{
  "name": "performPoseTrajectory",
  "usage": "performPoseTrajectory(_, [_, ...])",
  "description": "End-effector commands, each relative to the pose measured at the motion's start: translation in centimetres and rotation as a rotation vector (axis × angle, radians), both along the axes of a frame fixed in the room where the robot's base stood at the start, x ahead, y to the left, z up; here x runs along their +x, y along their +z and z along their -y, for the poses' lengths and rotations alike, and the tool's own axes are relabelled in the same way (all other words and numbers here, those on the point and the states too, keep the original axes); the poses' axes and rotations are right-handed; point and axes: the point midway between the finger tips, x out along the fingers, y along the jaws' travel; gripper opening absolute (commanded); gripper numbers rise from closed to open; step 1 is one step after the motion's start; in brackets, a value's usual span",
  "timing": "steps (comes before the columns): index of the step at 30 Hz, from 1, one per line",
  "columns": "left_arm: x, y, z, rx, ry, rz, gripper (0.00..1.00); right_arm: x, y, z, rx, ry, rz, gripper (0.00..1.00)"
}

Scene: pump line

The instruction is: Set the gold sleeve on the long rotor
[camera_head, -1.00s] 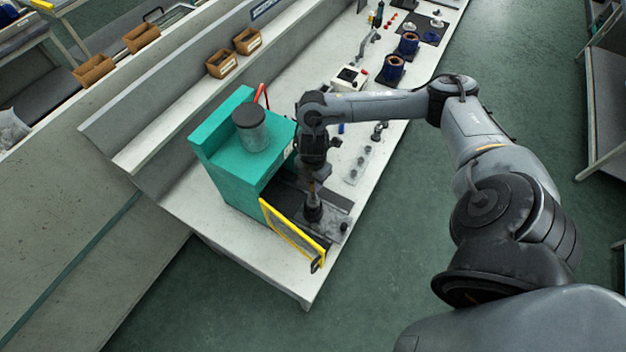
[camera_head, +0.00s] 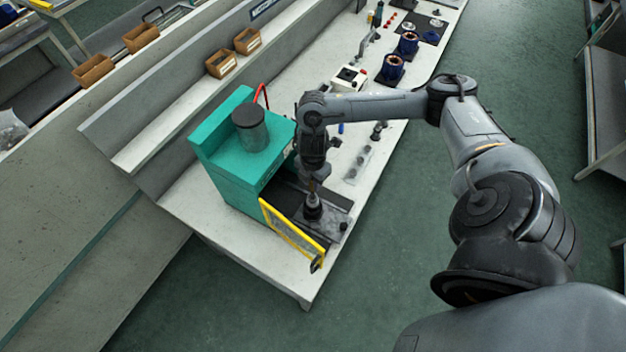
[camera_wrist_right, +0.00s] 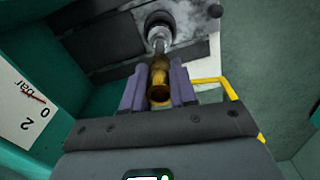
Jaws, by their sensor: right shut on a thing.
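My right gripper (camera_wrist_right: 160,85) is shut on the gold sleeve (camera_wrist_right: 159,90), a short hollow tube held between its two purple-grey fingers. Beyond the sleeve in the wrist view, a rotor with a bright metal shaft (camera_wrist_right: 159,39) and a dark round body (camera_wrist_right: 159,19) stands in the press bay. The shaft lines up closely with the sleeve's far end; I cannot tell whether they touch. In the head view my right gripper (camera_head: 312,183) is just above the rotor (camera_head: 313,208), and the sleeve is too small to make out clearly. My left gripper is not in view.
A teal press (camera_head: 235,185) with a dark-lidded clear jar stands close left of my gripper. Its yellow-framed guard (camera_head: 290,235) is open at the front.

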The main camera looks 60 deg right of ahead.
Motion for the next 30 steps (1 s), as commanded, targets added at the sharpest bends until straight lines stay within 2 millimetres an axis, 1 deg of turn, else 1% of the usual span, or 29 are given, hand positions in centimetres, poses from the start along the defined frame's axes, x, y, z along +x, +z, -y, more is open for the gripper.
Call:
performPoseTrajectory(18, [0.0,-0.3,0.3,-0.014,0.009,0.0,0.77,0.0,-1.1,0.0,0.0,-0.001,0.0,0.1])
performPoseTrajectory(30, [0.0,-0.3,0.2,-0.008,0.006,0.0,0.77,0.0,-1.1,0.0,0.0,0.0,0.0,0.1])
